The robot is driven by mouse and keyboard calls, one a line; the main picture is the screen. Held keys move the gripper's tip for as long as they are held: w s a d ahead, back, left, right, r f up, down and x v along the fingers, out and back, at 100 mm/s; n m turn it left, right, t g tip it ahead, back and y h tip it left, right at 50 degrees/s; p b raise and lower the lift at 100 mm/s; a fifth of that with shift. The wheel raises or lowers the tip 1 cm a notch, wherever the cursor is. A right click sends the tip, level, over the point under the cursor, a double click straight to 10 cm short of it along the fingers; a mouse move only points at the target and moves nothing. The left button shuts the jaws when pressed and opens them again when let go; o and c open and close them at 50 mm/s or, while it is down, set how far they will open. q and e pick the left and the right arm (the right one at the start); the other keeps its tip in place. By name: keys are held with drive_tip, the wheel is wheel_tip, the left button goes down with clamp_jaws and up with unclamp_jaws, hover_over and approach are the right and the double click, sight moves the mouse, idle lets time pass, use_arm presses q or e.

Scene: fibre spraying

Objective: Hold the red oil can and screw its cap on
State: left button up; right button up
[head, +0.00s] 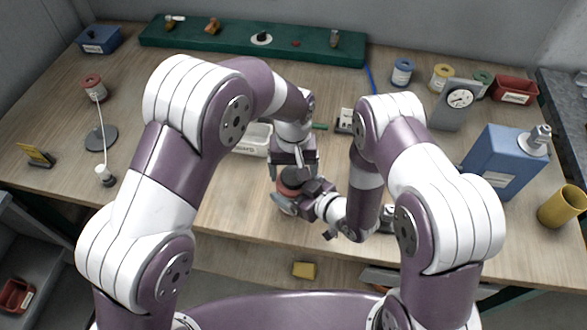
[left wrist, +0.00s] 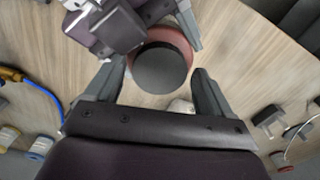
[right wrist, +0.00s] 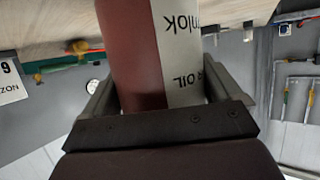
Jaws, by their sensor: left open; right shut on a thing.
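The red oil can (right wrist: 130,50), with a white label reading OIL, stands between the fingers of my right gripper (right wrist: 168,90), which is shut on it. In the head view the can (head: 291,188) is mostly hidden by my grippers. The dark round cap (left wrist: 160,69) shows from above in the left wrist view, over the can's red top (left wrist: 166,33). Whether it is screwed tight I cannot tell. My left gripper (left wrist: 158,82) is open above the can, one finger on each side of the cap with gaps between.
A white bin (head: 252,140) lies just behind the can. A blue canister (head: 502,162) and a yellow cup (head: 563,207) stand at the right. The front-left tabletop is clear.

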use_arm(q)
wheel_tip(320, 180, up, 4)
drive_tip(key=shift+r, duration=0.25)
drive_tip(key=shift+c, duration=0.4)
drive_tip(key=shift+r+n, duration=0.4)
drive_tip(key=shift+n, duration=0.2)
wheel_tip(320, 180, up, 3)
drive_tip(key=n, duration=0.5)
drive_tip(key=shift+f, duration=0.15)
drive_tip(key=shift+f, duration=4.05)
